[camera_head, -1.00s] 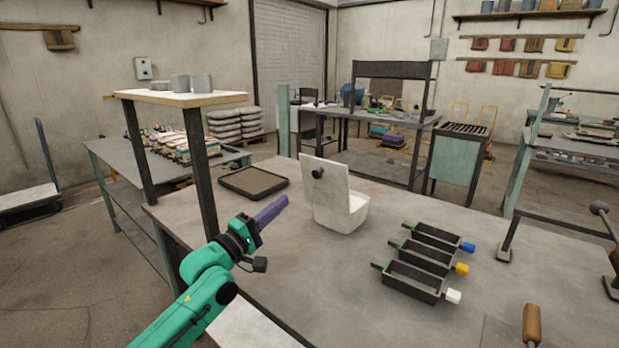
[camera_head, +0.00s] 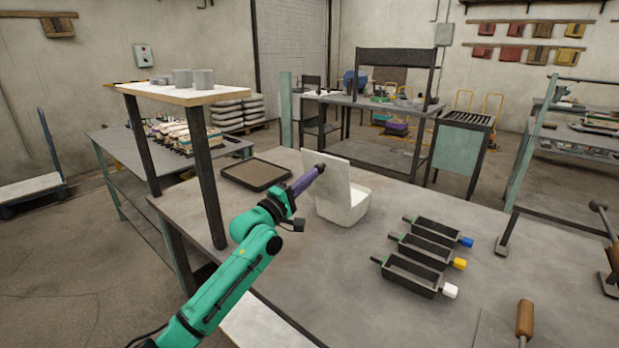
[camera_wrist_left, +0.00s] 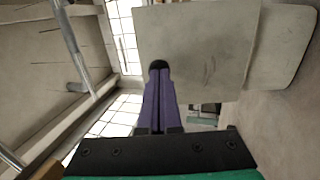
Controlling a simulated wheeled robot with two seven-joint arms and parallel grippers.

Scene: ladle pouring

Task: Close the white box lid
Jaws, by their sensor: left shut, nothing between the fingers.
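The white box (camera_head: 345,207) stands on the grey workbench in the head view. Its lid (camera_head: 337,181) is open and upright, with its flat outer face toward my left arm. My right gripper is not in view.
Several dark moulds (camera_head: 412,274) with coloured handle ends lie right of the box. A shallow dark tray (camera_head: 256,186) lies behind left. A raised shelf (camera_head: 180,92) with grey cups stands left. The bench (camera_head: 340,285) in front of the box is clear.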

